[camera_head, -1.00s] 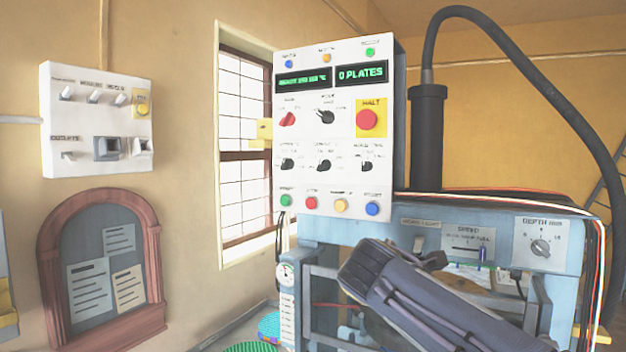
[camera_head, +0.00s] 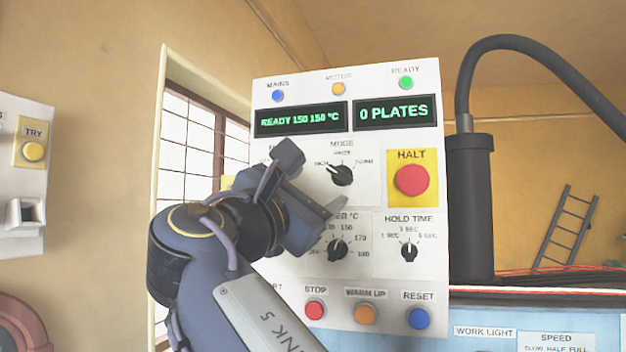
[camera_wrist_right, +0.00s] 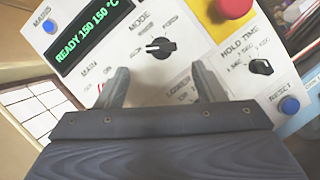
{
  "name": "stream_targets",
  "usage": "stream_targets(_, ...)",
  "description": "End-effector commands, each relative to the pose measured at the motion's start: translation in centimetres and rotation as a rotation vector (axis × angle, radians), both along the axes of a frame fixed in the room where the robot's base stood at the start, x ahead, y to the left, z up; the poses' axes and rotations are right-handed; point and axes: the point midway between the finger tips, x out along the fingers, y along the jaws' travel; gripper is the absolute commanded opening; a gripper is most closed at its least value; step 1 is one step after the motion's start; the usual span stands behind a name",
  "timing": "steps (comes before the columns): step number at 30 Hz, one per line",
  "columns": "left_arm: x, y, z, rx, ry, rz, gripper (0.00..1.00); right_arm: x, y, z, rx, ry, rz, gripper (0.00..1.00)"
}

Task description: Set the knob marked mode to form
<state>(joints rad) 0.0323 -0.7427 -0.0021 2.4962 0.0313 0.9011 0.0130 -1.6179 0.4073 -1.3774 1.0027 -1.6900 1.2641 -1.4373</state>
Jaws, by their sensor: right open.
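The mode knob (camera_head: 342,175) is a black dial on the white control panel (camera_head: 430,280). Its pale pointer mark aims up and left, toward the left of its three labels. The right label seems to read form. My right gripper (camera_head: 312,185) is open and empty in front of the panel, just left of the knob. In the right wrist view the knob (camera_wrist_right: 160,47) shows beyond the two spread fingertips (camera_wrist_right: 160,75), apart from them. The gripper and wrist hide the main switch and part of the lower left dials. My left gripper is not in view.
A red halt button (camera_head: 411,180) on a yellow plate sits right of the knob. The hold time dial (camera_head: 409,250) and a temperature dial (camera_head: 337,250) are below. Stop (camera_head: 315,309), warm up and reset buttons line the bottom. A black column (camera_head: 468,210) stands right of the panel.

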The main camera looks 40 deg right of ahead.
Motion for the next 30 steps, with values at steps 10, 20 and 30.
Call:
stream_targets(10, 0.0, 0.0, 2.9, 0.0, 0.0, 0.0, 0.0, 2.1, -4.6, 2.0, 0.001, 0.003, -0.003, 0.63)
stream_targets(20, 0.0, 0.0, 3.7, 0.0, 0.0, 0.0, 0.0, 3.1, -6.5, 2.3, 0.001, 0.001, 0.0, 0.63)
stream_targets(30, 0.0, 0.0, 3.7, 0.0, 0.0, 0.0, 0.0, 3.1, -6.5, 2.3, 0.001, 0.001, 0.0, 0.42)
